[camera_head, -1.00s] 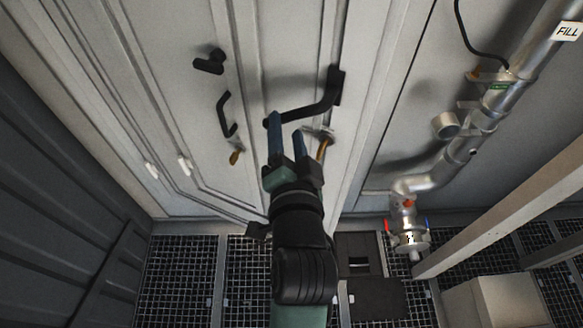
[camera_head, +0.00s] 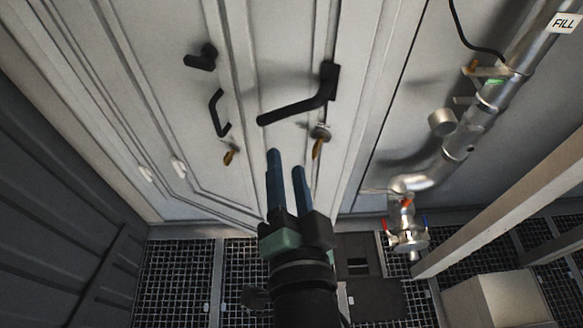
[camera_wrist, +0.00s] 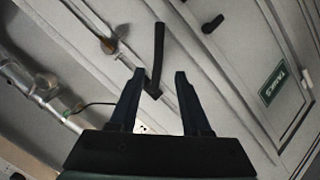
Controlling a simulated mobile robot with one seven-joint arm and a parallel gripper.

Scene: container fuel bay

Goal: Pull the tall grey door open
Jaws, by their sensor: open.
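The tall grey door (camera_head: 285,50) fills the upper middle of the head view and looks shut. A black lever handle (camera_head: 297,104) slants down to the left on it. The lever also shows in the wrist view (camera_wrist: 158,55), where it appears between and beyond my fingertips. My gripper (camera_head: 286,162) is open and empty, its two blue fingers pointing up toward the door. In the head view its tips are below the lever and apart from it. A lock with a brass-coloured key-like piece (camera_head: 318,142) is just under the lever.
A second panel at left has a black pull handle (camera_head: 218,114) and a black knob (camera_head: 201,57). Silver piping (camera_head: 470,135) with a valve runs down the right. A pale beam (camera_head: 500,215) and a box (camera_head: 495,302) stand at lower right. The floor is grating.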

